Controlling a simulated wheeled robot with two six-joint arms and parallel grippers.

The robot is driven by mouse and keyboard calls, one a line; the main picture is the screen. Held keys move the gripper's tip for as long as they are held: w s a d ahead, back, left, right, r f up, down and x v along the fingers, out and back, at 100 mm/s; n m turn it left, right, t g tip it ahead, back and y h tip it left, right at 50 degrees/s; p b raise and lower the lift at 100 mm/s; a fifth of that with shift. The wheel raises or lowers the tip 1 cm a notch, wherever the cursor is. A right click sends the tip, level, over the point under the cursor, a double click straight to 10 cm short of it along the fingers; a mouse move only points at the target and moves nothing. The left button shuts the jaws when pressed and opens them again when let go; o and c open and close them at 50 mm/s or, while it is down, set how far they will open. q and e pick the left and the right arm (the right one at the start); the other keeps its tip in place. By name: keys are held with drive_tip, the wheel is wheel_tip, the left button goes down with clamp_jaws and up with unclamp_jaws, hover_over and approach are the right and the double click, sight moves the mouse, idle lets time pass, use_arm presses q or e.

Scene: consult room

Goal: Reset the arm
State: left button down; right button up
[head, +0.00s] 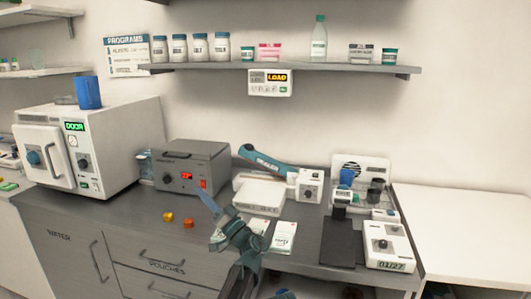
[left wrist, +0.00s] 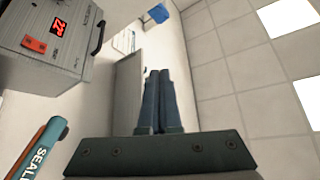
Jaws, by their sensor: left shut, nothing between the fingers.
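My left gripper (head: 210,203) is raised in front of the counter in the head view, its arm coming up from the bottom middle. In the left wrist view its two fingers (left wrist: 158,100) lie side by side, shut, with nothing between them. They point up toward the wall and ceiling. My right gripper is not visible in either view.
The counter holds a white sterilizer (head: 88,140), a grey box with a red display (head: 190,166), a blue-handled sealer (head: 262,161), and a white device (head: 388,247). Orange and yellow pieces (head: 188,223) lie in front. A shelf (head: 280,68) with jars hangs above. The right worktop (head: 470,230) is clear.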

use_arm(q)
drive_tip(key=s+a+f+g+h, duration=0.2)
drive_tip(key=s+a+f+g, duration=0.25)
drive_tip(key=f, duration=0.25)
drive_tip(key=s+a+f+g+h, duration=0.2)
drive_tip(key=s+a+f+g, duration=0.1)
drive_tip(key=a+f, duration=0.35)
drive_tip(key=s+d+f+m+g+h, duration=0.1)
drive_tip(key=s+d+f+g+h, duration=0.1)
drive_tip(key=s+f+h, duration=0.5)
drive_tip(key=s+d+f+m+g+h, duration=0.1)
drive_tip(key=s+d+f+g+h, duration=0.15)
drive_tip(key=s+f, duration=0.45)
drive_tip(key=s+d+f+m+g+h, duration=0.1)
drive_tip(key=s+d+f+m+h, duration=0.15)
drive_tip(key=d, duration=0.35)
drive_tip(key=s+d+f+m+h, duration=0.1)
drive_tip(key=s+d, duration=0.2)
drive_tip(key=d, duration=0.4)
drive_tip(key=s+d+f+m+g+h, duration=0.1)
drive_tip(key=s+d+f+m, duration=0.15)
drive_tip(key=d, duration=0.35)
wheel_tip(320, 180, up, 15)
drive_tip(key=s+p, duration=0.1)
drive_tip(key=p, duration=1.3)
drive_tip(key=shift+p, duration=0.3)
drive_tip(key=shift+d, duration=0.1)
